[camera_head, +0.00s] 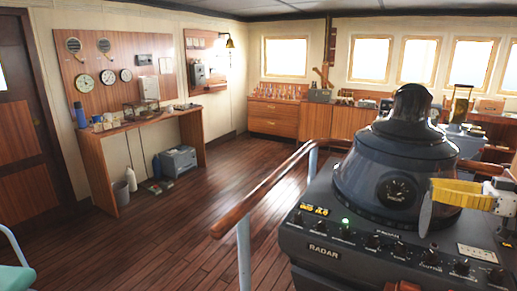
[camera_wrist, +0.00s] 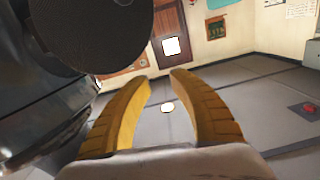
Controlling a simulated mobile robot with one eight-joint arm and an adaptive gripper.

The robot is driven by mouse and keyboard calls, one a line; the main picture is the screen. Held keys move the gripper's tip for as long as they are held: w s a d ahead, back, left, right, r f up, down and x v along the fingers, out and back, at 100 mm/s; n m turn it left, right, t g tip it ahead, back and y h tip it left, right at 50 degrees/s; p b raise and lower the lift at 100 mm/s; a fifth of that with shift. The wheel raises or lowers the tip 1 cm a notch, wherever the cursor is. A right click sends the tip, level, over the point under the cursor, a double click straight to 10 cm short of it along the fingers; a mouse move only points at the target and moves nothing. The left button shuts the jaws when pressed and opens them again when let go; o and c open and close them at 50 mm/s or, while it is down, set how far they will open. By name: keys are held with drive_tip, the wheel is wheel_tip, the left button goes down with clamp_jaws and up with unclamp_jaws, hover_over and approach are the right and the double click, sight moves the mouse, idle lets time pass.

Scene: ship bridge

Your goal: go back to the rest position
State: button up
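My gripper (camera_head: 440,193) shows at the right edge of the head view, with yellow fingers in front of the dark radar hood (camera_head: 385,165) and above the radar console's panel. In the wrist view my gripper (camera_wrist: 163,78) has its two curved yellow fingers apart, with floor visible between them and nothing held. A thin grey disc-like shape (camera_head: 427,208) shows by the fingertips in the head view; I cannot tell what it belongs to. A large dark round shape (camera_wrist: 95,35) fills the upper left of the wrist view, close to the fingers.
The radar console (camera_head: 335,252) stands at the right front. A wooden handrail (camera_head: 265,195) runs beside it. The wooden floor (camera_head: 190,225) between is clear.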

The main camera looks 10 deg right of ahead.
drive_tip(key=w+a+f+m+g+h, duration=0.1)
drive_tip(key=a+f+m+g+h, duration=0.15)
drive_tip(key=a, duration=0.85)
drive_tip(key=a+f+m+g+h, duration=0.1)
drive_tip(key=a+f+m+h, duration=0.2)
drive_tip(key=a, duration=0.9)
drive_tip(key=s+a+f+m+h, duration=0.2)
drive_tip(key=s+a+f+h, duration=0.2)
drive_tip(key=s, duration=0.3)
drive_tip(key=s+a+f+m+h, duration=0.2)
drive_tip(key=s+a+f+h, duration=0.2)
drive_tip(key=s+a+f, duration=0.1)
drive_tip(key=s+f, duration=0.1)
drive_tip(key=s, duration=0.1)
drive_tip(key=shift+s+f, duration=0.35)
drive_tip(key=shift+f, duration=0.05)
